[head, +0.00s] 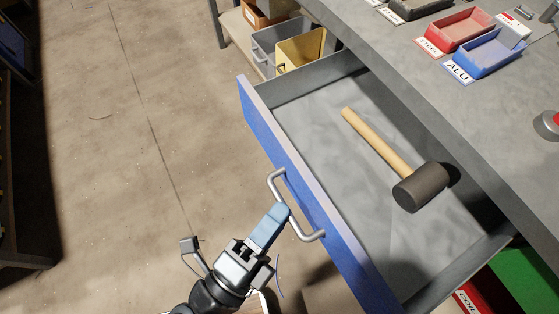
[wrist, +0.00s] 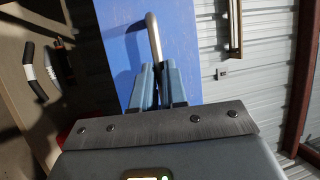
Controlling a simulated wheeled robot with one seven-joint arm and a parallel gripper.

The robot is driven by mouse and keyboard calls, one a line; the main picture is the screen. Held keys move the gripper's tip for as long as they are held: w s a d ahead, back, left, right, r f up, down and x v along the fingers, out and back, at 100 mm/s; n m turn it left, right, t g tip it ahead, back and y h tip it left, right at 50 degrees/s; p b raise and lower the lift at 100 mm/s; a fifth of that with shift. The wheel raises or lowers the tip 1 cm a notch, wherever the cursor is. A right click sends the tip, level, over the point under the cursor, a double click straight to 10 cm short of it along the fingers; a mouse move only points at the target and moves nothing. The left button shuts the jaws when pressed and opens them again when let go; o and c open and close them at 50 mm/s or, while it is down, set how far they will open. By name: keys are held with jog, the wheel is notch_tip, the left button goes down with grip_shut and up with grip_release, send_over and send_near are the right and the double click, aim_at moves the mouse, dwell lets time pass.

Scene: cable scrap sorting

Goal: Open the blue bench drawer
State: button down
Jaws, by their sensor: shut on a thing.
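The blue bench drawer (head: 292,182) stands pulled out from under the grey bench top in the head view, with its inside showing. Its blue front also fills the upper middle of the wrist view (wrist: 188,42). A silver bar handle (head: 303,229) is fixed to the front, and it shows in the wrist view (wrist: 153,38). My gripper (head: 280,212) is at the handle, its blue-grey fingers shut on the bar. In the wrist view the fingers (wrist: 158,80) close around the handle's lower part. A mallet with a wooden shaft and dark head (head: 420,186) lies in the drawer.
The grey bench top (head: 420,75) carries a red tray (head: 460,32) labelled STEEL and a blue tray (head: 490,54) labelled ALU. Grey and yellow bins (head: 300,52) stand behind the drawer. The concrete floor (head: 130,150) to the left is clear.

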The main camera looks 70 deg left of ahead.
jog(key=c, duration=1.2)
grip_release()
jog(key=shift+o, duration=0.2)
jog(key=v, duration=0.7)
jog(key=shift+s+d+b, duration=0.25)
jog(key=shift+s+b, duration=0.05)
jog(key=shift+b, duration=0.15)
jog(key=shift+f, duration=0.1)
